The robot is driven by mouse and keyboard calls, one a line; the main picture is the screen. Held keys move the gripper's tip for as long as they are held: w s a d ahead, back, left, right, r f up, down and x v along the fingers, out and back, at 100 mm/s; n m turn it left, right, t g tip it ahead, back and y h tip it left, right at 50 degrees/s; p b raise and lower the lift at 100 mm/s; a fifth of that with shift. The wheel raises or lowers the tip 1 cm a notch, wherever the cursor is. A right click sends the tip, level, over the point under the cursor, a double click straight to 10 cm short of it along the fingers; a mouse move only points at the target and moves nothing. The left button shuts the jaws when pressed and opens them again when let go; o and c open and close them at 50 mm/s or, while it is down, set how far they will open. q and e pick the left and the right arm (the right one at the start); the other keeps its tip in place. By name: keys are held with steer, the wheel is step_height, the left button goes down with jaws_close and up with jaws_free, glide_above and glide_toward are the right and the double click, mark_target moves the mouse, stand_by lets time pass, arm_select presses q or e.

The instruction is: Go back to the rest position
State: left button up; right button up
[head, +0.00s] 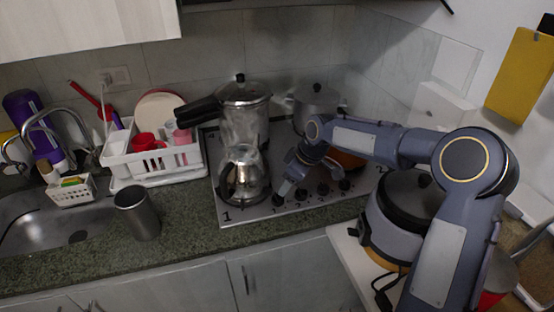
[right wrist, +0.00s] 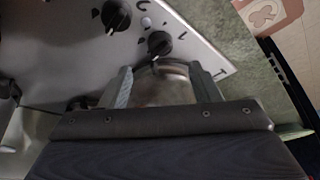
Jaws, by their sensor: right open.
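My right arm reaches in from the right of the head view, over the stove (head: 290,207). Its gripper (head: 287,185) is low near the stove's front knobs, just right of the glass-and-metal kettle (head: 243,177). In the right wrist view the two fingers of this gripper (right wrist: 163,88) stand apart. A rounded metallic surface (right wrist: 165,90) shows between them; I cannot tell what it belongs to or whether the fingers touch it. Black stove knobs (right wrist: 159,43) lie just beyond the fingertips. My left gripper is not in view.
A large pot with a black handle (head: 243,110) stands behind the kettle, and a lidded pot (head: 316,105) at the back right. A rice cooker (head: 400,222) sits beneath my right arm. A steel cup (head: 137,214) and dish rack (head: 160,160) stand left. The front counter is clear.

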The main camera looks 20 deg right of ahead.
steer(key=s+d+r+m, duration=0.2)
steer(key=s+r, duration=0.4)
steer(key=s, duration=0.3)
steer(key=s+a+m+t, duration=0.1)
steer(key=s+m, duration=0.8)
steer(key=s, duration=1.5)
steer(key=shift+s+f+t, duration=0.35)
steer(key=shift+s+t, duration=0.05)
steer(key=shift+t, duration=0.4)
